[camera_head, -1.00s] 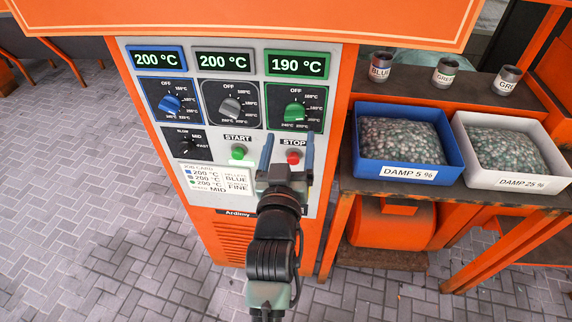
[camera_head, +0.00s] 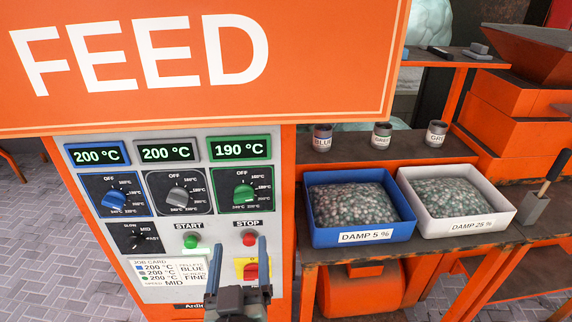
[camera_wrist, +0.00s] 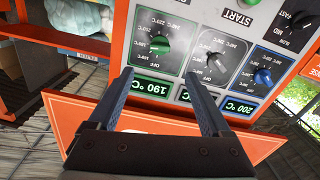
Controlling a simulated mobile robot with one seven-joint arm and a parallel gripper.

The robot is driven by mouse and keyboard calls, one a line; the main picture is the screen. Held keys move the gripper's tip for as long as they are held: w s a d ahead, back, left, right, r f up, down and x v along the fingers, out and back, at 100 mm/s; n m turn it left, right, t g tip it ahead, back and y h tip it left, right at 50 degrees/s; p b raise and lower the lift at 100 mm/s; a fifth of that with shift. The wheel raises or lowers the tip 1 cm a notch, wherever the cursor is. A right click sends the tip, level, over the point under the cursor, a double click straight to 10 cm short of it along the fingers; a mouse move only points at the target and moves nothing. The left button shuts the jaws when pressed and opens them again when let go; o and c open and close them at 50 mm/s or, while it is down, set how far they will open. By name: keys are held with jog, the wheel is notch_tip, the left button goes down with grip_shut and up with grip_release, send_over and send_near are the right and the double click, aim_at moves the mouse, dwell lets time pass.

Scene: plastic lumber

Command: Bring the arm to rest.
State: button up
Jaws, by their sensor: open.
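My gripper (camera_head: 238,270) is open and empty in the head view, at the lower middle in front of the control panel (camera_head: 163,245). Its two fingers point up, with the red stop button (camera_head: 249,239) and a red switch on a yellow plate (camera_head: 251,270) showing near and between them. In the wrist view my gripper (camera_wrist: 165,80) is open, its fingers apart with nothing between them. The panel appears upside down there, with the green knob (camera_wrist: 160,45) and the 190 °C display (camera_wrist: 153,90) beyond the fingers. Most of my arm is below the head view's edge.
An orange FEED sign (camera_head: 200,60) overhangs the panel. To the right, a blue tray (camera_head: 318,232) and a white tray (camera_head: 460,238) of pellets stand on a bench, with several cups behind them. A scoop (camera_head: 535,205) stands at the far right. Paved floor (camera_head: 40,230) lies clear at left.

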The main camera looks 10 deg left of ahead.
jog(key=w+d+r+m+t+h, duration=0.1)
jog(key=d+r+t, duration=0.25)
jog(key=r, duration=0.95)
jog(key=d+r+m+t+h, duration=0.15)
jog(key=d+r, duration=0.35)
jog(key=r, duration=0.9)
jog(key=s+d+r+m+t+h, duration=0.1)
jog(key=s+d+r+t, duration=0.1)
jog(key=s+r, duration=0.3)
jog(key=s+d+r+m+t+h, duration=0.1)
jog(key=s+d+r+t, duration=0.2)
jog(key=r, duration=0.9)
jog(key=shift+s+d+m, duration=0.35)
jog(key=shift+s+d, duration=0.5)
jog(key=shift+s, duration=0.15)
